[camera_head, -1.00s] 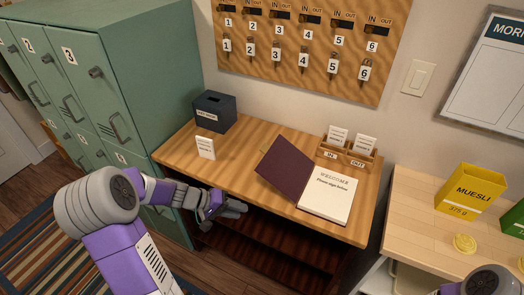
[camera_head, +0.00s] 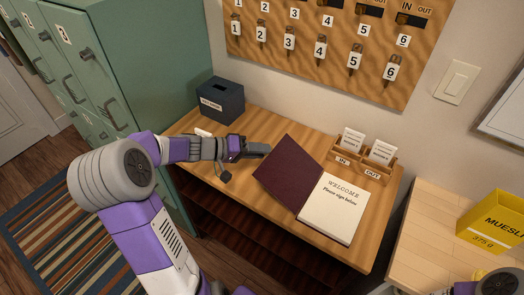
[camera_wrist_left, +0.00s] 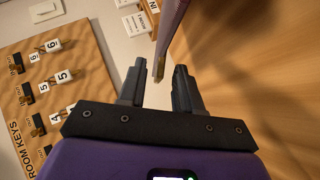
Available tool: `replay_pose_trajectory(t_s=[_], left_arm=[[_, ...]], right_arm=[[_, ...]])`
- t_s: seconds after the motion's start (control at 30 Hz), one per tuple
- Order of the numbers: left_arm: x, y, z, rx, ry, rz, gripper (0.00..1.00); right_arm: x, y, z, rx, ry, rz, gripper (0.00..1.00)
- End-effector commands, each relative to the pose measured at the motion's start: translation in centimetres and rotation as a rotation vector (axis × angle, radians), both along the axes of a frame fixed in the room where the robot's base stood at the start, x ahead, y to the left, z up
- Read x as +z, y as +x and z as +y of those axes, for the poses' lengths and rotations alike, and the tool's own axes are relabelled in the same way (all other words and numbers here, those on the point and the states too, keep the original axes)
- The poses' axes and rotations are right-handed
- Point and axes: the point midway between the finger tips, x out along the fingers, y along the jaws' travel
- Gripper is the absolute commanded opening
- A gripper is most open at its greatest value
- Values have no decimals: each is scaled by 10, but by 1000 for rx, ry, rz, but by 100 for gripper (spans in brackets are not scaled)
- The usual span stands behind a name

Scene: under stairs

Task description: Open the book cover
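The guest book lies on the wooden desk with its dark maroon cover (camera_head: 288,170) swung to the left. The white page (camera_head: 334,206) reading "WELCOME Please sign below" is exposed. My left gripper (camera_head: 262,149) is at the far left edge of the cover, above the desk. In the left wrist view, its two dark fingers (camera_wrist_left: 159,88) are apart. The edge of a thin, purplish panel, apparently the cover (camera_wrist_left: 174,35), reaches toward the gap between them; contact cannot be told. My right gripper is out of view; only part of my right arm shows at the lower right.
A wooden IN/OUT card holder (camera_head: 362,160) stands behind the book. A dark box (camera_head: 220,100) stands at the desk's back left, with a white card (camera_head: 203,133) partly hidden by my arm. A muesli box (camera_head: 492,222) is on the right counter. The key board (camera_head: 330,45) hangs behind.

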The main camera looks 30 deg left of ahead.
Motion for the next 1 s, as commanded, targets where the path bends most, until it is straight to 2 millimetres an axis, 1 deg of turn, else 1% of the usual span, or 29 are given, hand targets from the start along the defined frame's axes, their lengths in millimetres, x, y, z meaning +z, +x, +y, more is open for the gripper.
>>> replay_pose_trajectory(t_s=[0.13,0.37,0.4,0.57,0.6,0.63,1.0], left_arm=[[-4,7,-6,0,-1,1,34],[-4,8,-7,0,-1,1,34],[-4,8,-7,0,-1,1,32],[-4,7,-6,0,-1,1,8],[-4,7,-6,0,-1,1,2],[-4,7,-6,0,-1,1,0],[-4,7,-6,1,0,1,0]], right_arm=[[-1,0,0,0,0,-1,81],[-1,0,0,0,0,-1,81],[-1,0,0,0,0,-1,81],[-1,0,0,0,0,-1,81],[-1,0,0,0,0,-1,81],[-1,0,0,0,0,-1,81],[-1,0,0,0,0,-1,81]])
